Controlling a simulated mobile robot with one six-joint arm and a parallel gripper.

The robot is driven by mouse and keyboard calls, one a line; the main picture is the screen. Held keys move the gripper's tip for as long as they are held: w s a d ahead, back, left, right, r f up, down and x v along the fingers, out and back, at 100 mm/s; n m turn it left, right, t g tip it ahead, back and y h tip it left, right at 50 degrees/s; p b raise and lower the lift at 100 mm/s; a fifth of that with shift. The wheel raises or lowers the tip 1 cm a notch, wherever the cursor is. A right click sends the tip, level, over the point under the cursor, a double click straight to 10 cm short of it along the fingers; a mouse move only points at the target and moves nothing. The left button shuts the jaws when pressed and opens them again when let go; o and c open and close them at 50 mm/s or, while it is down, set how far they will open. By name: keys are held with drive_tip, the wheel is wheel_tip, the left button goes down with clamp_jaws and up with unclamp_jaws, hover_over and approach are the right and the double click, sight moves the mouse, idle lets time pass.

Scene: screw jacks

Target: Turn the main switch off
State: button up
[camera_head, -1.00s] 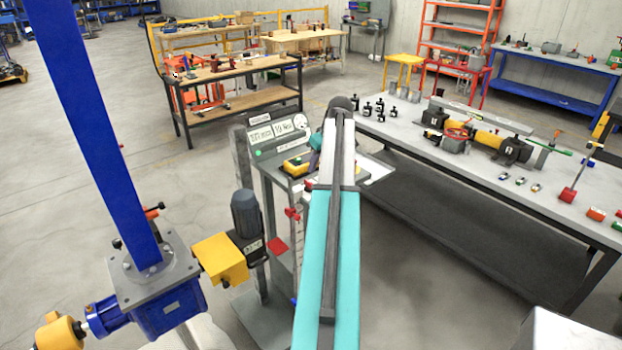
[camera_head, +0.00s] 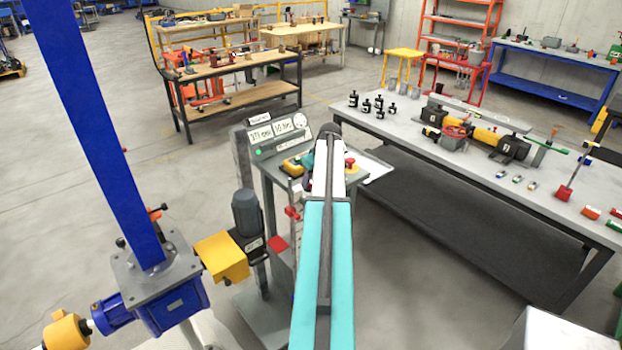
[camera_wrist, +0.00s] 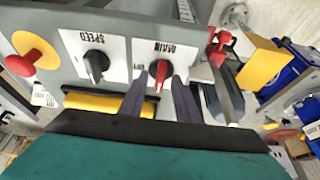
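The main switch (camera_wrist: 162,73) is a red knob on a white plate lettered MAIN, in the upper middle of the wrist view. My gripper (camera_wrist: 160,84) is open, with one dark finger on each side of the red knob. I cannot tell whether either finger touches it. The knob points roughly along the fingers. The control panel (camera_head: 262,151) with its displays shows in the head view, where my arm hides the main switch and most of my gripper.
A black SPEED knob (camera_wrist: 96,64) sits left of the main switch. A red mushroom button (camera_wrist: 20,64) is farther left. A yellow bar (camera_wrist: 104,102) lies near the left finger. A red part (camera_wrist: 221,47) stands to the right. A long workbench (camera_head: 470,165) is right of the panel.

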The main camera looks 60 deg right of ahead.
drive_tip(key=shift+w+f, duration=0.1)
drive_tip(key=shift+f, duration=0.1)
drive_tip(key=shift+c, duration=0.5)
clamp_jaws()
drive_tip(key=shift+d, duration=0.15)
